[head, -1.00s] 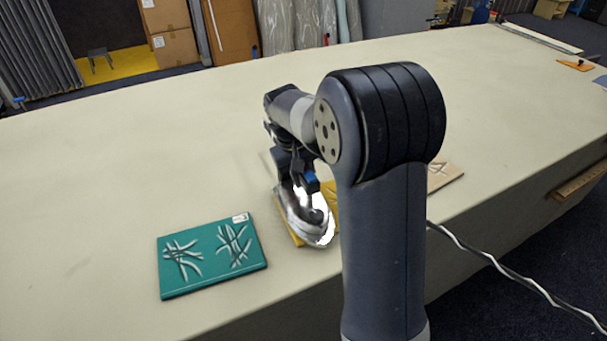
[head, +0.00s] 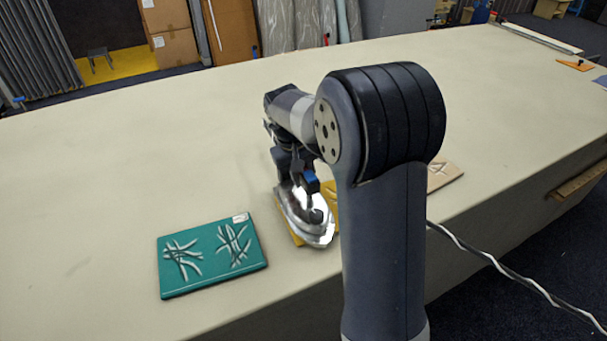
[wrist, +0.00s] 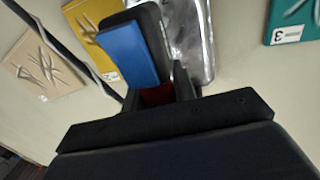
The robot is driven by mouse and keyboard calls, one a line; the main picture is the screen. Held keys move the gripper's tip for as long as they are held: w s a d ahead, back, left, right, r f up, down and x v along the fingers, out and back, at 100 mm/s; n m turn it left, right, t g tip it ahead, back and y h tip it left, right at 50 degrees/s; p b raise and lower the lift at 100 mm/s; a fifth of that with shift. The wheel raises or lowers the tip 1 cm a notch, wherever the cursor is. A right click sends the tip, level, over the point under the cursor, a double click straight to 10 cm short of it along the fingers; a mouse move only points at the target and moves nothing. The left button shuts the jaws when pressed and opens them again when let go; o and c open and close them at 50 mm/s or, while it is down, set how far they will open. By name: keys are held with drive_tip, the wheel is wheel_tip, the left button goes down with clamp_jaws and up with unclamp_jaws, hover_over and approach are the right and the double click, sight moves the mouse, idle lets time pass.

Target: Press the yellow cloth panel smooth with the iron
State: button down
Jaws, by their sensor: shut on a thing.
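The iron (head: 311,216) is a shiny metal one, sitting over the left part of the yellow cloth panel (head: 295,239) in the head view. My gripper (head: 305,180) is shut on the iron's handle. In the wrist view the iron's metal body (wrist: 193,45) and its dark handle with a blue part (wrist: 127,53) show at my gripper (wrist: 155,95). The yellow panel (wrist: 88,20) is partly hidden by the iron there, and creases show on its exposed part. In the head view my arm hides most of its right side.
A teal panel (head: 212,256) with raised creases lies to the left of the iron, with a white tag at its corner. A beige creased panel (head: 443,174) lies to the right, also seen in the wrist view (wrist: 42,66). A cord (head: 500,265) hangs past the table edge.

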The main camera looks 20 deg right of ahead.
drive_tip(key=shift+f, duration=0.1)
wheel_tip(320, 180, up, 7)
drive_tip(key=p, duration=0.6)
drive_tip(key=shift+r, duration=0.2)
drive_tip(key=shift+w+d, duration=0.1)
idle(0.4)
